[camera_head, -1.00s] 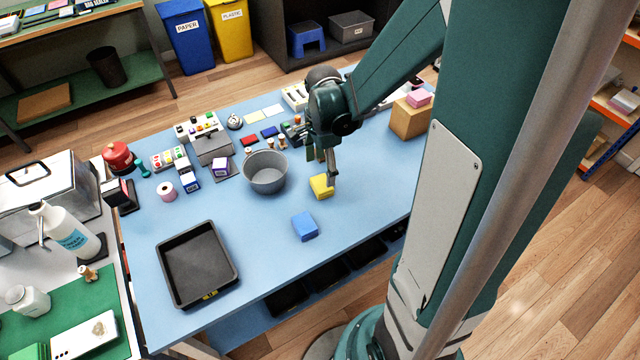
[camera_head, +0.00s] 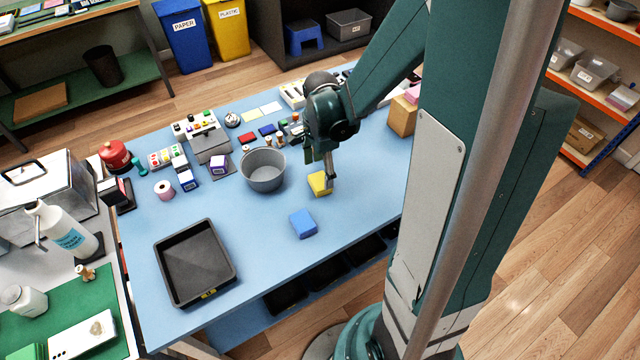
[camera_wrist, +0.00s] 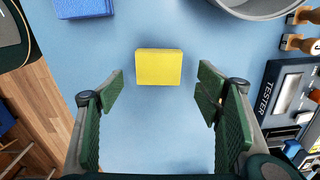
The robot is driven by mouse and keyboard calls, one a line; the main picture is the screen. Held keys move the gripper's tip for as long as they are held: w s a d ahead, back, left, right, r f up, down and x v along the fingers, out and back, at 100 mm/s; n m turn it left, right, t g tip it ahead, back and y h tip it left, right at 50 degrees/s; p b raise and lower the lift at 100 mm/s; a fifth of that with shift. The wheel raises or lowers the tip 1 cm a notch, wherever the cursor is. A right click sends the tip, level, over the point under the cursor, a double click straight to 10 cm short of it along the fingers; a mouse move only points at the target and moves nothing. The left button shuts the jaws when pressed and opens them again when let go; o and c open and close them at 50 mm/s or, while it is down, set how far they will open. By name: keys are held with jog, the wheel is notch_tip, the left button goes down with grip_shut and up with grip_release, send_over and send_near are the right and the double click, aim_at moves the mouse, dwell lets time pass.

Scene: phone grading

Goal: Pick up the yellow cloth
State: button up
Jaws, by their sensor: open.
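The yellow cloth (camera_head: 318,183) is a small folded block lying on the blue table, right of the grey bowl. In the wrist view the cloth (camera_wrist: 159,67) lies flat just beyond the fingertips, centred between them. My gripper (camera_head: 328,170) is low over the table at the cloth, and its fingers hide part of the cloth in the head view. In the wrist view my gripper (camera_wrist: 160,92) is open and empty, with its green pads well apart on either side. I cannot tell the exact height of the fingertips above the table.
A blue cloth (camera_head: 303,223) lies nearer the table's front edge. The grey bowl (camera_head: 263,170) stands left of the gripper. A black tray (camera_head: 196,262) sits at the front left. A tester (camera_wrist: 288,92) and stamps are at the right in the wrist view. The table (camera_head: 255,225) is bare between tray and bowl.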

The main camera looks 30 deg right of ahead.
aim_at(320, 180)
jog(key=shift+f, duration=0.1)
jog(key=shift+s+a+f+b, duration=0.15)
jog(key=shift+f+b, duration=0.6)
jog(key=shift+f, duration=1.75)
jog(key=c, duration=0.9)
